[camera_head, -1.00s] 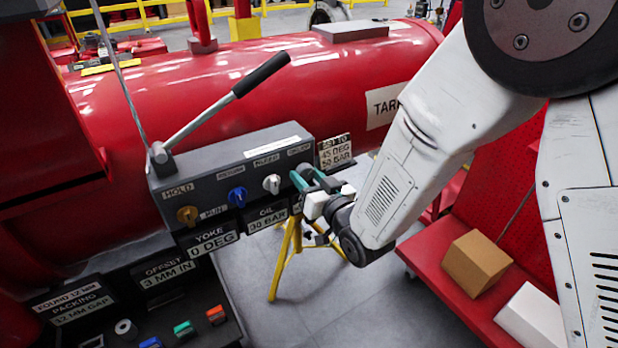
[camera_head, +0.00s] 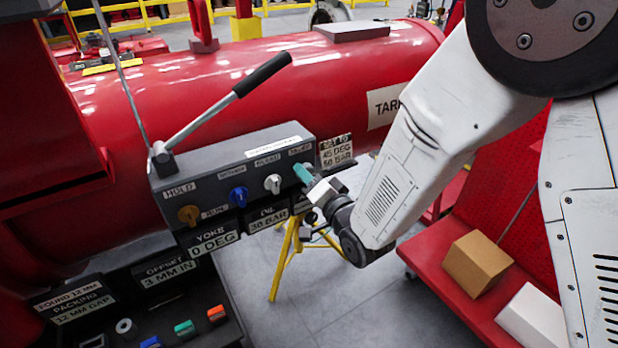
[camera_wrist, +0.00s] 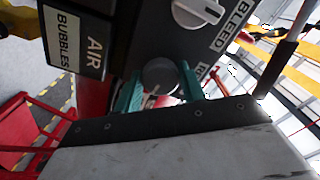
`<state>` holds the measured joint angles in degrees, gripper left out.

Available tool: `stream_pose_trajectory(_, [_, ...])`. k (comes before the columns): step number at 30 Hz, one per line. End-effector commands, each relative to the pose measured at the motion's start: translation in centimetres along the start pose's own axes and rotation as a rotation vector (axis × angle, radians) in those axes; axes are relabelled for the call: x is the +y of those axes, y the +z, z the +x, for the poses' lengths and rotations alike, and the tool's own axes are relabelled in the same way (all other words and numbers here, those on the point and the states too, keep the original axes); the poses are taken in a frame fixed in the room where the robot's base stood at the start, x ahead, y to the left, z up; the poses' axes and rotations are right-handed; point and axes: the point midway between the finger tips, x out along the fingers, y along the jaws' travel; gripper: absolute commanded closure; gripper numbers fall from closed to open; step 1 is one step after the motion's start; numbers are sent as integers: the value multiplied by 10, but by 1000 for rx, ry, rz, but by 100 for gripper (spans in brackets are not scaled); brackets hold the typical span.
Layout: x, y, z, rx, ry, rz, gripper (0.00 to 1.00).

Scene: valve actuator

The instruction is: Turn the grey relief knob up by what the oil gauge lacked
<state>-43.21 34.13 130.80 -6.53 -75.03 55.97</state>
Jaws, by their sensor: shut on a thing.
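The grey relief knob (camera_wrist: 160,74) shows in the wrist view, round, between the two teal fingers of my gripper (camera_wrist: 158,82). My gripper is shut on it. In the head view my gripper (camera_head: 303,174) is at the right end of the dark grey valve panel (camera_head: 215,185) and hides the knob. The oil plate (camera_head: 268,221) below the panel reads 30 BAR. A sign (camera_head: 336,152) at the panel's right end reads SET TO 45 DEG, 50 BAR. The yoke plate (camera_head: 214,241) reads 0 DEG.
A white knob (camera_head: 272,184), blue knob (camera_head: 238,196) and brass knob (camera_head: 188,215) sit left of my gripper. A lever (camera_head: 225,105) rises above the panel. A yellow stand (camera_head: 288,255) is below. A red cart (camera_head: 440,270) with two boxes stands at right.

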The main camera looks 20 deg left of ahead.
Motion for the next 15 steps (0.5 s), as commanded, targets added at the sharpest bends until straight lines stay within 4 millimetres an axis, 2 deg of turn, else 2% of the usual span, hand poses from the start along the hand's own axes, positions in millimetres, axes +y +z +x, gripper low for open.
stream_pose_trajectory(15, [1, 0, 0, 0, 2, 37, 83])
